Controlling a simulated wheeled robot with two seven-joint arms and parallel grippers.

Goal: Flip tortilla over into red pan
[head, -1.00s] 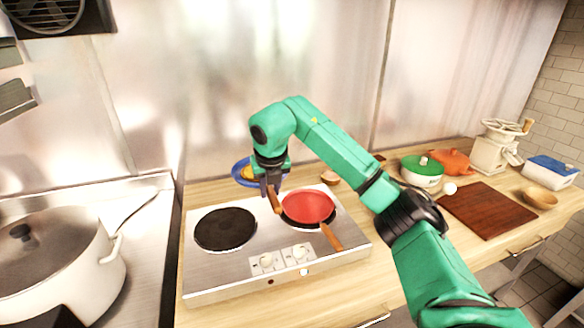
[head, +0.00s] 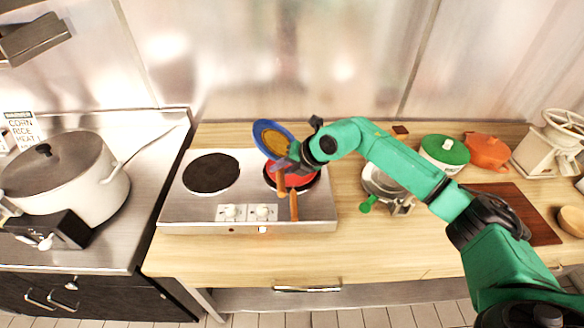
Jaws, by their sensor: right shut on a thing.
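A blue pan (head: 259,128) with a yellow-brown tortilla (head: 273,140) in it is tilted steeply, its inside facing me. It is above the back left edge of the red pan (head: 299,181). My right gripper (head: 287,164) is shut on the blue pan, whose wooden handle (head: 280,184) points down toward me. The tortilla is still inside the blue pan. The red pan sits on the right burner with its wooden handle toward the front. My gripper and the blue pan hide part of the red pan. My left gripper is not in view.
The hot plate (head: 190,205) has a bare left burner (head: 212,173). Right of it stands a metal pot (head: 378,182) with a green handle, under my arm. A large white pot (head: 62,178) stands left.

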